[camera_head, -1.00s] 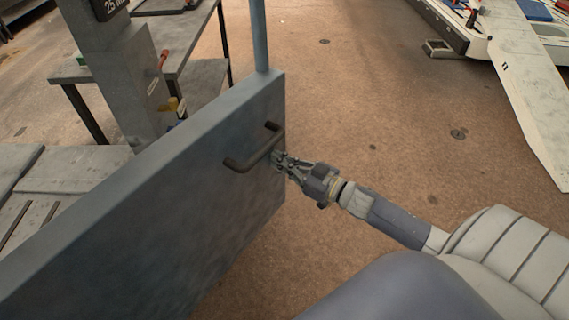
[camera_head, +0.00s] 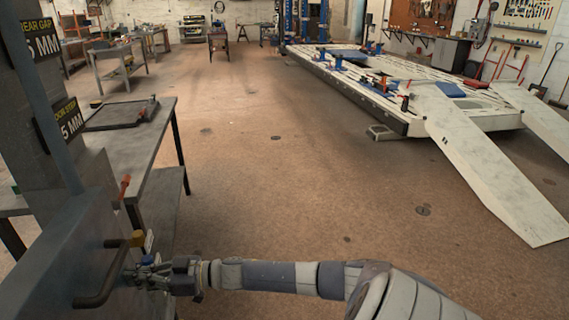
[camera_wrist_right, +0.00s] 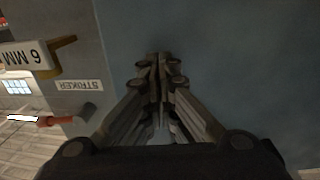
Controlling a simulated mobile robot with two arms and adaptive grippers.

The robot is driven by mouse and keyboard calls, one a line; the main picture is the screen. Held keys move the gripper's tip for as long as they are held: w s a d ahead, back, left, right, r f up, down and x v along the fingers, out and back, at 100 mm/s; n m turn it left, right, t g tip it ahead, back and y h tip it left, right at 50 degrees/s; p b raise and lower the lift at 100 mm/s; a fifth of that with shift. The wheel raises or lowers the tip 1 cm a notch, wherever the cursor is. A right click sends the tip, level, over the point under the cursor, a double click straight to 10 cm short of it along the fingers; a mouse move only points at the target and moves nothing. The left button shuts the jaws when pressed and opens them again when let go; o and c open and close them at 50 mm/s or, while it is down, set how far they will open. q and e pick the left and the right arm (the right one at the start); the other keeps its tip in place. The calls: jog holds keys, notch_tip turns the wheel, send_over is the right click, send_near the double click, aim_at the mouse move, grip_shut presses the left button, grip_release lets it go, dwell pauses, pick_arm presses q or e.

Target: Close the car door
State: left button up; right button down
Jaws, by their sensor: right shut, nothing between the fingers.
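The car door (camera_head: 45,265) is a blue-grey panel at the lower left of the head view, partly cut off by the frame. A dark bar handle (camera_head: 97,283) stands out from its face. My right gripper (camera_head: 138,273) is shut and empty, with its fingertips close beside the handle and against or near the door face. In the right wrist view its fingers (camera_wrist_right: 158,62) are together in front of the door surface (camera_wrist_right: 240,65). I cannot tell if they touch it. My left gripper is not in view.
A grey post (camera_head: 88,165) with gap signs stands behind the door. The wrist view shows a STRIKER label (camera_wrist_right: 85,86) and a yellow-edged 6 MM tag (camera_wrist_right: 30,57). A workbench (camera_head: 150,135) stands beyond. A white lift with ramps (camera_head: 490,165) is at the right; open floor lies between.

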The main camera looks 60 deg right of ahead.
aim_at(119, 278)
jog(key=x, duration=0.4)
jog(key=shift+a+r+b, duration=0.1)
jog(key=shift+a+b, duration=0.15)
jog(key=shift+b, duration=0.1)
jog(key=shift+x, duration=0.85)
jog(key=shift+s, duration=0.1)
